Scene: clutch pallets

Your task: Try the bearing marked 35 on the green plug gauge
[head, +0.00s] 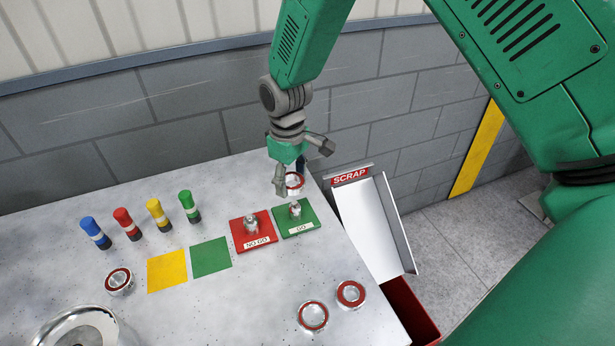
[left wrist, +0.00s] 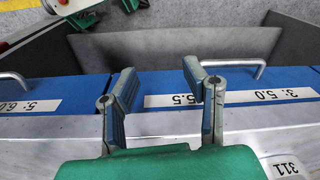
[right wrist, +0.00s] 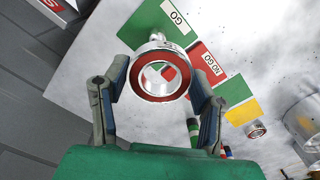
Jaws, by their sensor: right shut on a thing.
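The green plug gauge (head: 296,218) is a green plate marked GO with an upright metal plug, at the table's right end. My right gripper (head: 291,178) is shut on a red-faced bearing (head: 300,190), which appears just behind the bare plug in the head view and apart from it. In the right wrist view the bearing (right wrist: 160,96) sits between both fingers (right wrist: 158,82), its number too small to read. The GO plate (right wrist: 150,25) shows beyond it. My left gripper (left wrist: 165,88) is open and empty, in the left wrist view only.
The red NO GO gauge (head: 253,240) stands left of the green one. Loose bearings (head: 313,317) (head: 351,294) (head: 119,281) lie on the table. Several coloured pegs (head: 157,215) and yellow (head: 167,271) and green (head: 211,257) patches are left. A white SCRAP chute (head: 370,225) borders the right.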

